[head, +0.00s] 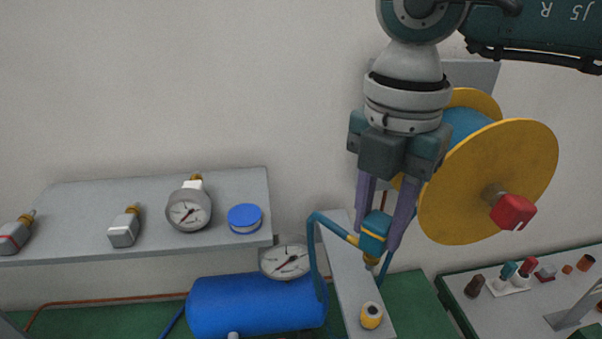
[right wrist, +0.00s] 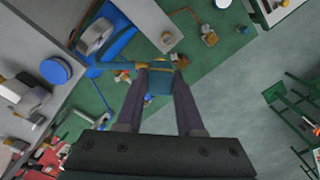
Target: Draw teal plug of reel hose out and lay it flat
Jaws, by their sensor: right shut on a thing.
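The teal plug (head: 375,233) with brass ends is held between the purple fingers of my right gripper (head: 383,226), which is shut on it. The plug also shows between the fingers in the right wrist view (right wrist: 160,82). A teal hose (head: 318,262) joins the plug's left side and bends down. The plug is above a narrow grey shelf (head: 343,275); whether its lower brass end touches anything is unclear. The yellow hose reel (head: 490,180) with blue hose wound on it is behind and right of my gripper. My left gripper is not in view.
A yellow fitting (head: 371,315) stands at the near end of the narrow shelf. A blue tank (head: 257,306) and a gauge (head: 286,259) are left of it. A grey wall shelf (head: 75,212) holds fittings, a gauge and a blue puck (head: 244,218). A tray (head: 455,282) of small parts is at right.

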